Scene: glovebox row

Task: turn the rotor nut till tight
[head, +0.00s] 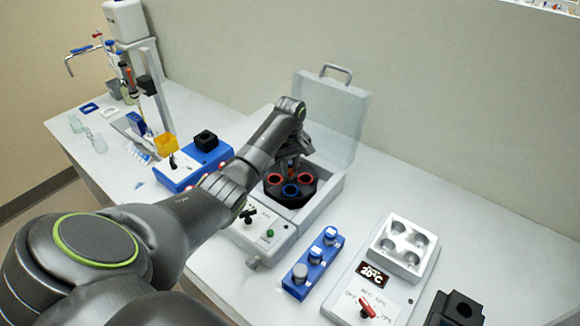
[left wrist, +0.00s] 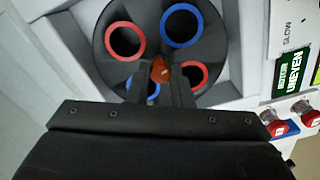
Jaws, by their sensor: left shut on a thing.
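The centrifuge (head: 327,203) stands on the bench with its grey lid (head: 328,112) raised. Its dark rotor (head: 291,203) has red-ringed and blue-ringed holes. In the left wrist view the rotor (left wrist: 153,45) fills the top middle. The orange-brown rotor nut (left wrist: 160,69) sits at the rotor's centre. My left gripper (left wrist: 160,76) has one finger on each side of the nut and is shut on it. In the head view the left gripper (head: 292,157) reaches down over the rotor, and the arm and gripper largely hide the nut. My right gripper is not in view.
A green display (left wrist: 293,78) shows "ROTOR UNEVEN". Right of the centrifuge are a blue rack (head: 300,285) of capped vessels, a heater (head: 345,293) with a metal block, and a black block (head: 455,309). A blue device (head: 182,176) stands left. The raised lid is close behind my arm.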

